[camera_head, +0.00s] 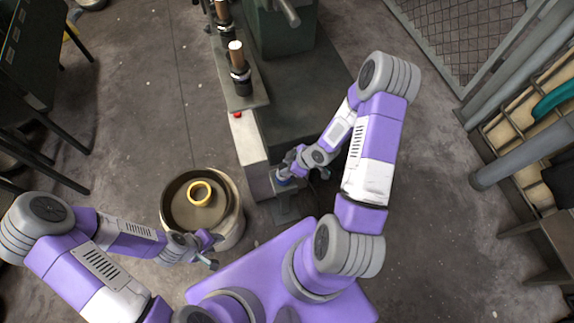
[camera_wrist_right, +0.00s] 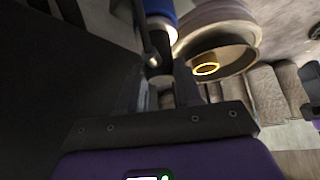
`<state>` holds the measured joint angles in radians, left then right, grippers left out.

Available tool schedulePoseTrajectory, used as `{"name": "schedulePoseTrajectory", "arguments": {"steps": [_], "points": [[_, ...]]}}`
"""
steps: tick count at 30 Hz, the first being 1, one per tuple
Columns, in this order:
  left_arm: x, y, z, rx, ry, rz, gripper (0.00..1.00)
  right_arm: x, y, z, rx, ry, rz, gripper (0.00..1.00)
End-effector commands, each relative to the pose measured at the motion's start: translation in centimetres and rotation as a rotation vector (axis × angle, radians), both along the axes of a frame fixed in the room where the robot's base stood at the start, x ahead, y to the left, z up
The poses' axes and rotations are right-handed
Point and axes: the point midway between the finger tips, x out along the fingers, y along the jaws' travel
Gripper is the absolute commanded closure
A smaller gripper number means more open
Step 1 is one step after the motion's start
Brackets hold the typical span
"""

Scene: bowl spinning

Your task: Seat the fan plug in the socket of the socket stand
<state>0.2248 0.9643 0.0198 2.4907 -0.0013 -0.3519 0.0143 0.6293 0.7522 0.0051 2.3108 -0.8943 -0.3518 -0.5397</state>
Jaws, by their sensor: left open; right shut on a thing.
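A grey stand, which looks like the socket stand (camera_head: 286,210), is in the middle of the head view, beside the machine bench. My right gripper (camera_head: 286,175) reaches down to its top and is shut on a small blue piece, which I take for the fan plug (camera_head: 282,181). In the right wrist view a blue and white cylinder (camera_wrist_right: 160,10) shows at the top, by the fingers. The socket is hidden, so I cannot tell if the plug is in it or above it. My left gripper (camera_head: 211,251) is open and empty, near the drum's right rim.
A round drum (camera_head: 236,225) with a yellow ring (camera_head: 200,193) in it stands left of the stand; the ring also shows in the right wrist view (camera_wrist_right: 206,69). A green machine (camera_head: 285,30) and its bench (camera_head: 255,150) lie beyond. A shelf stands at right.

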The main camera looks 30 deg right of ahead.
Motion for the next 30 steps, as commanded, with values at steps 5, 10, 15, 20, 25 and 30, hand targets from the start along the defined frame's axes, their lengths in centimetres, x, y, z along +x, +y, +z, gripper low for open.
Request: {"name": "schedulePoseTrajectory", "arguments": {"steps": [5, 10, 15, 20, 25, 30], "points": [[0.0, 0.0, 0.0, 0.000, 0.000, 0.000, 0.57, 0.0, 0.0, -0.1, -0.001, -0.001, -0.001, 1.00], [0.0, 0.0, 0.0, 0.000, 0.000, 0.000, 0.57, 0.0, 0.0, 0.0, 0.000, 0.000, 0.000, 0.53], [0.0, 0.0, 0.0, 0.000, 0.000, 0.000, 0.57, 0.0, 0.0, 0.0, 0.000, 0.000, 0.000, 0.35], [0.0, 0.0, 0.0, 0.000, 0.000, 0.000, 0.57, 0.0, 0.0, 0.0, -0.001, -0.001, -0.001, 0.35], [0.0, 0.0, 1.0, 0.000, 0.000, 0.000, 0.57, -0.5, -0.6, 1.4, -0.001, -0.001, -0.003, 0.35], [0.0, 0.0, 2.7, 0.000, 0.000, 0.000, 0.57, -1.7, -1.7, 4.0, 0.000, 0.000, -0.003, 0.35]]}}
